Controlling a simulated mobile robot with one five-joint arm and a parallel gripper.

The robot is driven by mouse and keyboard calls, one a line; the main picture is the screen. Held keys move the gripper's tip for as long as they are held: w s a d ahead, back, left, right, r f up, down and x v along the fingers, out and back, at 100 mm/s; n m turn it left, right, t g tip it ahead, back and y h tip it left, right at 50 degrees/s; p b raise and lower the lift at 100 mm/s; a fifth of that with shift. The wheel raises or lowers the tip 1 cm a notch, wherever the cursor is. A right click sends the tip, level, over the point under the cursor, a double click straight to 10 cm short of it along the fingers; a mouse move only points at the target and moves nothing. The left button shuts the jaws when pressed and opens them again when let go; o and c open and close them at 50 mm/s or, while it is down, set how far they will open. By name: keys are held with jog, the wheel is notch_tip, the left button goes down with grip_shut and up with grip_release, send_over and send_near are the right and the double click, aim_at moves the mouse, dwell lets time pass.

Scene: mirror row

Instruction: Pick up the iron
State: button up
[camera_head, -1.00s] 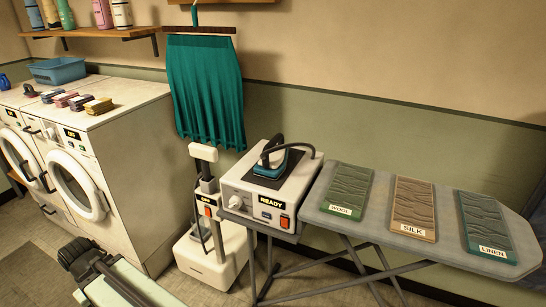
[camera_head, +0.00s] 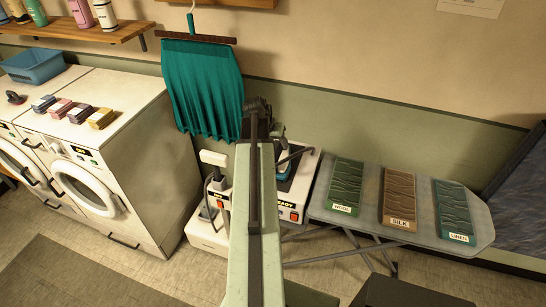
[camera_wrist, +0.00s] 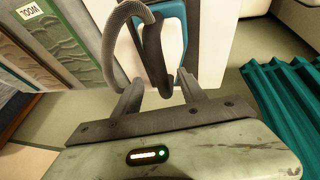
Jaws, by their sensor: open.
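The iron (camera_head: 285,168), teal and white with a dark handle, stands on the white station (camera_head: 299,197) marked READY. My arm hides much of it in the head view. In the wrist view the iron (camera_wrist: 171,38) is at the top middle, with its dark curved handle (camera_wrist: 153,55) and grey cord in front. My gripper (camera_wrist: 160,92) is open, its two fingers pointing toward the iron, with the lower end of the handle appearing between them. I cannot tell whether the fingers touch it.
The ironing board (camera_head: 326,214) right of the station carries wool, silk and linen pads. A white upright device (camera_head: 214,160) stands left of the station. A teal cloth (camera_head: 203,95) hangs behind. Washing machines (camera_head: 135,130) stand at left.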

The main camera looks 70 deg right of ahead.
aim_at(282, 161)
jog(key=shift+s+f, duration=0.1)
jog(key=shift+s, duration=0.05)
jog(key=shift+b+x, duration=1.05)
jog(key=shift+x, duration=0.05)
jog(key=b+x, duration=0.5)
jog(key=shift+d+f, duration=0.25)
jog(key=shift+d, duration=0.05)
jog(key=shift+r, duration=0.2)
grip_shut()
